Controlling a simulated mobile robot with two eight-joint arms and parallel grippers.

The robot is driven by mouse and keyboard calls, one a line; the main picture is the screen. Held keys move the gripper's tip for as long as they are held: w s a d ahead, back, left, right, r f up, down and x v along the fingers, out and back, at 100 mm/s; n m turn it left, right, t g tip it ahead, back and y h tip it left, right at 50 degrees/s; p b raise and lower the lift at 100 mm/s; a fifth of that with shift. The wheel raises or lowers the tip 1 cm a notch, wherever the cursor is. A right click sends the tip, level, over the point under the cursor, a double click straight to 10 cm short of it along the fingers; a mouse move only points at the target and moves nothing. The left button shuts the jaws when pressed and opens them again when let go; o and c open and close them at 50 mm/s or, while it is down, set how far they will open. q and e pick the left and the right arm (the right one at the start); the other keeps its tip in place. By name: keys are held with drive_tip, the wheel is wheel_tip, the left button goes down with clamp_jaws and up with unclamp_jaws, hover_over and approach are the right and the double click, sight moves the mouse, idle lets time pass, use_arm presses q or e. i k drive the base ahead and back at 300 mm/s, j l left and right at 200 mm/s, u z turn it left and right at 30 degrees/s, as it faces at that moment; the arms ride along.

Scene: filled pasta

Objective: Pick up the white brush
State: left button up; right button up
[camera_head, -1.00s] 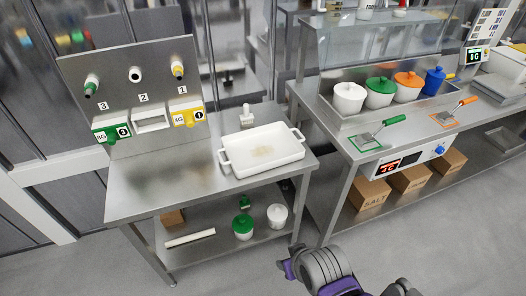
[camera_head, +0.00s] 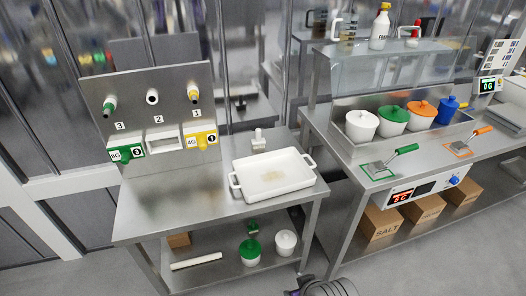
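A small white object that looks like the white brush (camera_head: 258,140) stands on the steel table (camera_head: 150,215), just behind the white tray (camera_head: 272,178). Its handle points up and its base rests on the tabletop; its details are too small to tell. A dark, rounded part of one of my arms shows at the bottom edge, in front of the table and well apart from the brush.
A panel (camera_head: 150,80) with numbered nozzles and coloured holders stands at the table's back left. The table's left half is clear. A lower shelf holds lidded pots (camera_head: 286,242). A second counter (camera_head: 350,150) at right carries coloured-lid pots and two spatulas.

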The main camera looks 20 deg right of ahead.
sight(259, 142)
drive_tip(key=i+l+u, duration=0.2)
drive_tip(key=i, duration=0.25)
drive_tip(key=i+l+u, duration=0.2)
drive_tip(key=i, duration=0.25)
drive_tip(key=i+l+u, duration=0.2)
drive_tip(key=i, duration=0.25)
